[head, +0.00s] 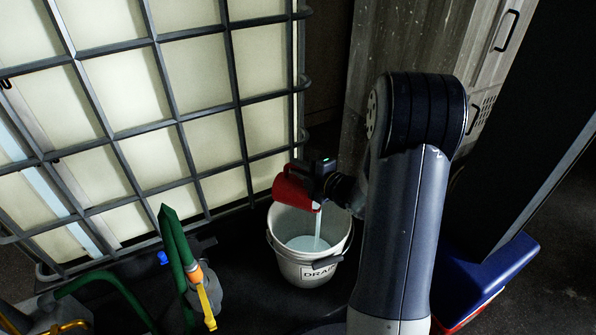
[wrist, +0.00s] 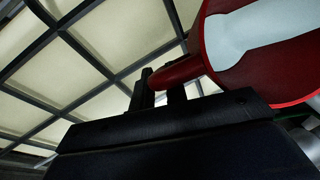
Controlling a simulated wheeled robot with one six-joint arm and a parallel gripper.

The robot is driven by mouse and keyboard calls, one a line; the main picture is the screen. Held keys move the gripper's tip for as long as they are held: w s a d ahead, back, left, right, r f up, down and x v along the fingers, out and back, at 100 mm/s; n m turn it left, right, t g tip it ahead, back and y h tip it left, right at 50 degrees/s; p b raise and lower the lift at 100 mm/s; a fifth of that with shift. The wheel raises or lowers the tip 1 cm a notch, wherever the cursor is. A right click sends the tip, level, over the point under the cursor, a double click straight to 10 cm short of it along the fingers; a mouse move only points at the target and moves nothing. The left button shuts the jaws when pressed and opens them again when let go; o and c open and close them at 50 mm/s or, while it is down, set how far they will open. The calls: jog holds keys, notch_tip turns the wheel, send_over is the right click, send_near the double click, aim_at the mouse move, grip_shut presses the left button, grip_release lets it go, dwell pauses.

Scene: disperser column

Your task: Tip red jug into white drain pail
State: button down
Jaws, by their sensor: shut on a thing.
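The red jug (head: 292,189) is tilted over the white drain pail (head: 284,244) in the head view. A pale stream runs from the jug down into the pail, and pale liquid lies inside the pail. The pail stands upright on the dark floor and bears a "DRAIN" label. My gripper (head: 312,185) is above the pail's rim, shut on the jug's handle. In the wrist view the jug (wrist: 275,50) shows its open mouth with pale liquid inside, and its handle lies between the fingers of my gripper (wrist: 162,90).
A caged pale tank (head: 160,110) stands behind and left of the pail. A green hose (head: 175,245) with a yellow strap is at lower left. A blue and red container (head: 490,275) is at lower right. Grey cabinets (head: 400,45) stand at the back.

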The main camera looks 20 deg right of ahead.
jog(key=shift+s+d+r+t+b, duration=0.35)
jog(key=shift+s+d+t+b, duration=0.15)
jog(key=shift+b, duration=0.4)
jog(key=shift+s+d+r+m+t+y, duration=0.25)
jog(key=shift+s+d+m+t+y, duration=0.1)
jog(key=shift+s+d+t, duration=0.2)
jog(key=shift+s+d+r+m+t+y, duration=0.25)
jog(key=shift+s+d+m+t+y, duration=0.15)
jog(key=shift+d, duration=0.2)
jog(key=shift+s+r, duration=0.1)
dwell(1.0)
